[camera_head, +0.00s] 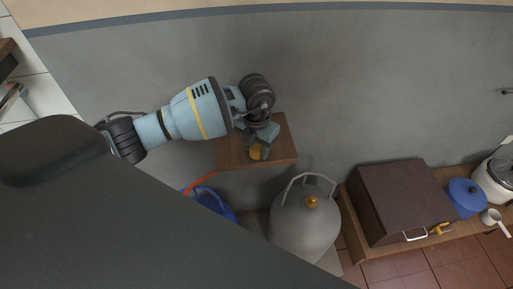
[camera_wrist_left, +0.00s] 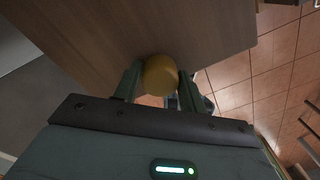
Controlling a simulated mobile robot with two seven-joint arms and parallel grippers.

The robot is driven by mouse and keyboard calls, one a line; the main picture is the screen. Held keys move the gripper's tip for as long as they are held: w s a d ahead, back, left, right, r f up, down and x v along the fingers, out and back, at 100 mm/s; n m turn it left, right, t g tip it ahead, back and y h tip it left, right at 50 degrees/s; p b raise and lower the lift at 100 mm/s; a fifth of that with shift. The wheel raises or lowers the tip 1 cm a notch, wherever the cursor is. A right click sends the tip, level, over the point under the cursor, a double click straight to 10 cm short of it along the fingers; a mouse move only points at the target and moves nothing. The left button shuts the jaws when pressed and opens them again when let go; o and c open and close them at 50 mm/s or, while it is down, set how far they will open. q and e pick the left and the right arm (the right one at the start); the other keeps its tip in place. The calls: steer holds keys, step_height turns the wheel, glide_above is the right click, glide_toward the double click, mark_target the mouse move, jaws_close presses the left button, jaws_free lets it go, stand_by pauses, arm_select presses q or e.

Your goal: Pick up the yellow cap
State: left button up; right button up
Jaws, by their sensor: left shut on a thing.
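The yellow cap (camera_head: 256,152) is small and round and shows at the tip of my left gripper (camera_head: 263,147), over the front part of a small wooden surface (camera_head: 231,153). In the left wrist view the yellow cap (camera_wrist_left: 160,76) sits between the two fingers of my left gripper (camera_wrist_left: 156,86), which is shut on it. The wooden surface (camera_wrist_left: 210,30) lies behind the cap there. I cannot tell whether the cap still touches the wood. My right gripper is not in view.
A grey domed container (camera_head: 303,222) with a handle and a blue object (camera_head: 216,203) are below the wooden surface.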

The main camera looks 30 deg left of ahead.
mark_target(256, 148)
arm_select(q)
steer(key=shift+r, duration=0.75)
steer(key=shift+s+r, duration=0.15)
steer(key=shift+r, duration=0.35)
steer(key=shift+s+r, duration=0.15)
steer(key=shift+r, duration=0.35)
steer(key=s+d+r, duration=0.1)
steer(key=s+d, duration=0.3)
steer(key=s, duration=1.1)
steer(key=shift+r, duration=0.15)
steer(key=w+r+m, duration=0.1)
steer(key=r+m, duration=0.2)
steer(key=m, duration=1.4)
steer(key=w+a+r+m, duration=0.1)
steer(key=r+m, duration=0.3)
steer(key=m, duration=1.4)
steer(key=shift+w, duration=0.5)
